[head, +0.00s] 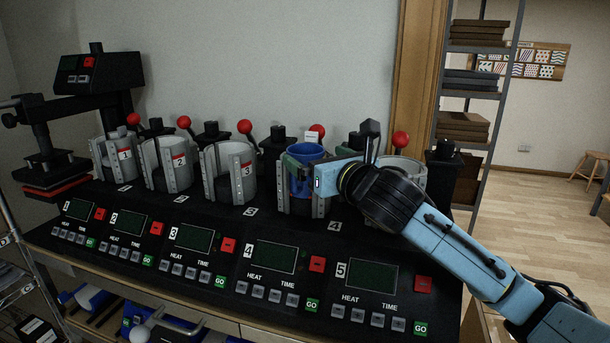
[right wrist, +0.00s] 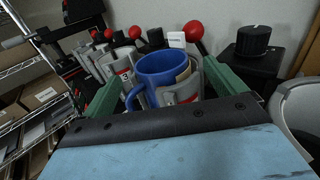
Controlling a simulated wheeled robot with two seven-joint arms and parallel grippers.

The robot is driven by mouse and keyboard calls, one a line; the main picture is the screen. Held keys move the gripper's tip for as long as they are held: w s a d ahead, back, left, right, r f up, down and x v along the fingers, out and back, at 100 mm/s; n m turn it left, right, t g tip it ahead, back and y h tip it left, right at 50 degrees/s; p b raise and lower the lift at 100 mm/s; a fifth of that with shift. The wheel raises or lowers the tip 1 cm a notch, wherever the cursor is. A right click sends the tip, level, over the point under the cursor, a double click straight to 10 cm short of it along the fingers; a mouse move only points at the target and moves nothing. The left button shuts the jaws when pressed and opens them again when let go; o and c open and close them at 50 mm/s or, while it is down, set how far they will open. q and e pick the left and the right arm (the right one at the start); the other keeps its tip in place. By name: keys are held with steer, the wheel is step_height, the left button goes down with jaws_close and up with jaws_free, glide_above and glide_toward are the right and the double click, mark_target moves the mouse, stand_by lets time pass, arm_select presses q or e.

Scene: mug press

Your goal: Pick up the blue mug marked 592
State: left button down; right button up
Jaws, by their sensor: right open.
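The blue mug (head: 308,150) sits in the fourth grey press clamp (head: 322,203) of the black mug press. It also shows in the right wrist view (right wrist: 158,68), upright, with its handle toward me on the left. My right gripper (head: 305,170) reaches in from the right, its green fingers open at the mug's height. In the right wrist view the gripper (right wrist: 165,90) has one finger on each side of the mug and its clamp. I cannot tell whether the fingers touch it. A white tag (right wrist: 177,39) shows behind the mug; its print is unreadable. My left gripper is out of view.
Grey clamps 1 (head: 125,154), 2 (head: 179,162) and 3 (head: 246,170) stand left of the mug, with red-knobbed levers (head: 245,126) behind. A fifth clamp (head: 405,170) is partly hidden by my right arm. A flat press (head: 45,165) stands far left.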

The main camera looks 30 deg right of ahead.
mark_target(306, 149)
steer(key=shift+w+d+p, duration=0.2)
steer(key=shift+w+p, duration=0.1)
steer(key=shift+w, duration=2.35)
steer(key=c, duration=1.6)
steer(key=shift+c, duration=0.3)
steer(key=shift+r, duration=0.15)
